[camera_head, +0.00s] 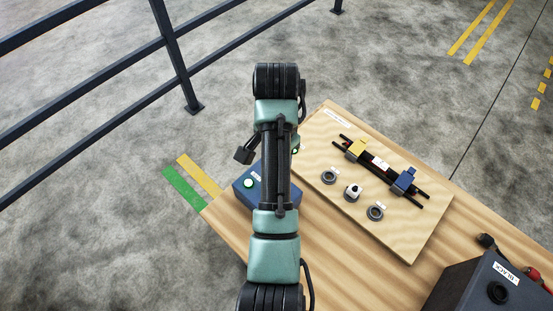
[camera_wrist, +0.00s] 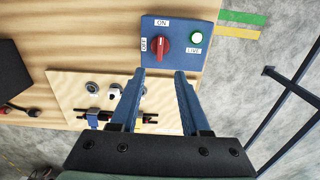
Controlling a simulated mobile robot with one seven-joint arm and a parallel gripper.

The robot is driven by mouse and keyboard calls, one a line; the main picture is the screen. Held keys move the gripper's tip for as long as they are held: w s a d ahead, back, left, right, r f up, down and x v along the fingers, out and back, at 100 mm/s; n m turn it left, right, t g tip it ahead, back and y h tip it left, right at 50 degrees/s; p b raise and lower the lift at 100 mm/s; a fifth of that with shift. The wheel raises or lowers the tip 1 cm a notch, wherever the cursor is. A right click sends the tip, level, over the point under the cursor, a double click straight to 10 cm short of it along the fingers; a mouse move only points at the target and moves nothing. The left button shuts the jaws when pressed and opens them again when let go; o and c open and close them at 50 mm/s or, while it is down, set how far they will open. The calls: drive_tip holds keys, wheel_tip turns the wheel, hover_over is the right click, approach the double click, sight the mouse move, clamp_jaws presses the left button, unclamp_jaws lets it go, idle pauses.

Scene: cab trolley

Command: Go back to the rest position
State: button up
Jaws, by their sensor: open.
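My gripper (camera_wrist: 160,72) shows in the wrist view with its two blue fingers apart and nothing between them. Just beyond the fingertips is a blue switch box (camera_wrist: 188,24) with a red rotary knob (camera_wrist: 165,40), whose handle lines up with the ON label. In the head view my arm stretches over the table and hides part of the switch box (camera_head: 240,196), including the knob. The gripper fingers are not clear in that view.
A pale board (camera_head: 325,183) on the wooden table (camera_head: 230,225) holds rails with yellow and blue blocks (camera_head: 403,181) and several small round parts. A dark box labelled BLACK (camera_head: 470,290) stands at the lower right. A dark railing (camera_head: 175,60) runs along the upper left.

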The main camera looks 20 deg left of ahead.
idle(0.5)
drive_tip(key=w+r+n+t+y+b, duration=0.1)
drive_tip(key=w+r+t+y+b, duration=0.1)
drive_tip(key=w+r+t, duration=0.65)
drive_tip(key=w+d+r+n+t+b, duration=0.1)
drive_tip(key=d+r+t, duration=0.1)
drive_tip(key=r, duration=0.5)
drive_tip(key=w+d+r+t, duration=0.1)
drive_tip(key=w+r+t, duration=0.15)
drive_tip(key=r, duration=0.35)
drive_tip(key=w+d+r+n+t+b, duration=0.1)
drive_tip(key=d+r+t, duration=0.15)
drive_tip(key=r, duration=0.45)
drive_tip(key=s+d+r+t, duration=0.2)
drive_tip(key=s+r+t, duration=0.2)
drive_tip(key=s+r, duration=0.2)
drive_tip(key=s+d+r+t+h+b, duration=0.1)
drive_tip(key=s+d+r+t, duration=0.2)
drive_tip(key=s+r, duration=0.3)
drive_tip(key=s+d+r+n+t+h+b, duration=0.1)
drive_tip(key=s+d+r+t, duration=0.2)
drive_tip(key=r, duration=0.9)
drive_tip(key=s+t, duration=0.2)
drive_tip(key=s, duration=0.1)
drive_tip(key=shift+s+d, duration=0.15)
drive_tip(key=shift+d, duration=0.05)
drive_tip(key=shift+d+f, duration=0.1)
